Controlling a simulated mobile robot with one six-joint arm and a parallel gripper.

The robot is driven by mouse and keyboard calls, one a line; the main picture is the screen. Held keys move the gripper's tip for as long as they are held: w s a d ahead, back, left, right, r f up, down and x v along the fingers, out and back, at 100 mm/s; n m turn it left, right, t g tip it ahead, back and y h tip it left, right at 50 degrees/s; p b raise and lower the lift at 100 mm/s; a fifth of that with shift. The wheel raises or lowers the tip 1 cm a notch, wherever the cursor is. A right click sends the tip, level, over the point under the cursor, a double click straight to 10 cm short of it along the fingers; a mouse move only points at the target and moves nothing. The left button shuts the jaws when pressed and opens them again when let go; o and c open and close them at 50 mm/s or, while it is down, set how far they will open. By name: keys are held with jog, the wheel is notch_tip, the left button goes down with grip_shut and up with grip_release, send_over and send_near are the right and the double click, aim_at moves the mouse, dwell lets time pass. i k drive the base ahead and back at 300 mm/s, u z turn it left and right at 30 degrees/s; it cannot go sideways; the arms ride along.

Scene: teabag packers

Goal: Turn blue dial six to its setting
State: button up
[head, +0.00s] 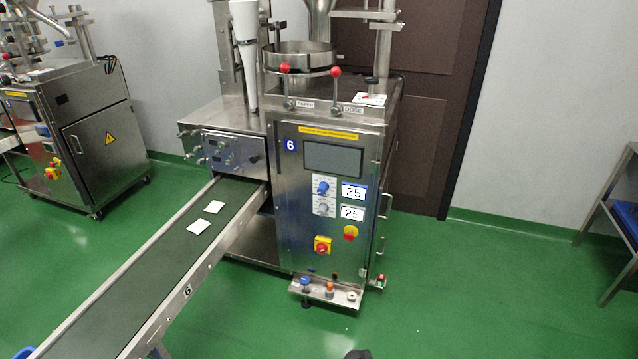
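The packing machine (290,220) with the blue number 6 plate (290,145) stands right of centre. Its blue dial (323,187) is on the front panel, below the dark screen (333,159). A white card with a blue edge (353,191) beside the dial appears to read 25, perhaps with a point. The dial's pointer and scale are too small to read. My gripper cannot be made out; only a small dark shape shows at the bottom edge.
A grey dial (322,209) sits just below, with its own card (352,213). A red-and-yellow switch (323,245) is lower. The conveyor (150,268) with two white teabags runs to the lower left. Green floor (430,300) is open in front and right.

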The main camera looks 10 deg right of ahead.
aim_at(324, 186)
jog(key=z, duration=0.05)
jog(key=i, duration=0.25)
jog(key=u, duration=0.2)
jog(key=k, duration=0.85)
jog(key=u, duration=0.55)
jog(key=k, duration=0.55)
jog(key=u, duration=0.05)
jog(key=i, duration=1.7)
jog(key=u, duration=0.45)
